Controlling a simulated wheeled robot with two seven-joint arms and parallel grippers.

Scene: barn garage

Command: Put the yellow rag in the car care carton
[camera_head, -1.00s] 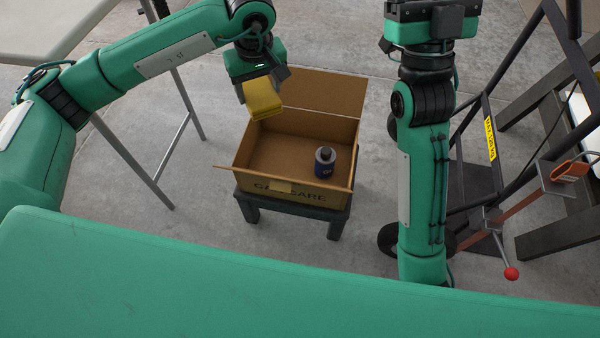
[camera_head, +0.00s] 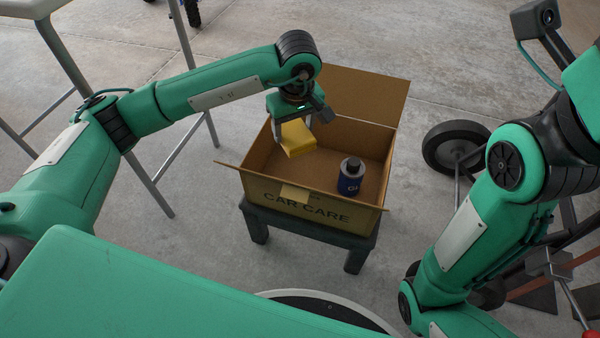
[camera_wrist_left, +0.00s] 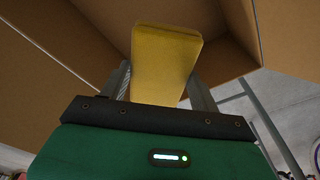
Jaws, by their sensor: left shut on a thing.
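The yellow rag (camera_head: 298,137) is a folded block held by my left gripper (camera_head: 292,126), which is shut on it. It hangs over the left part of the open car care carton (camera_head: 318,206), seemingly at or just below rim height. In the left wrist view the rag (camera_wrist_left: 164,62) sits between the two fingers (camera_wrist_left: 160,88), with brown carton walls (camera_wrist_left: 75,45) around it. The carton stands upright with its flaps open. My right arm is at the right of the head view; its gripper fingers do not show.
A dark blue bottle (camera_head: 351,178) stands inside the carton at the right. The carton rests on a low dark stool (camera_head: 308,235). A wheeled black frame (camera_head: 455,150) is at the right, and a metal-legged table (camera_head: 185,60) at the left. The carton's left floor looks clear.

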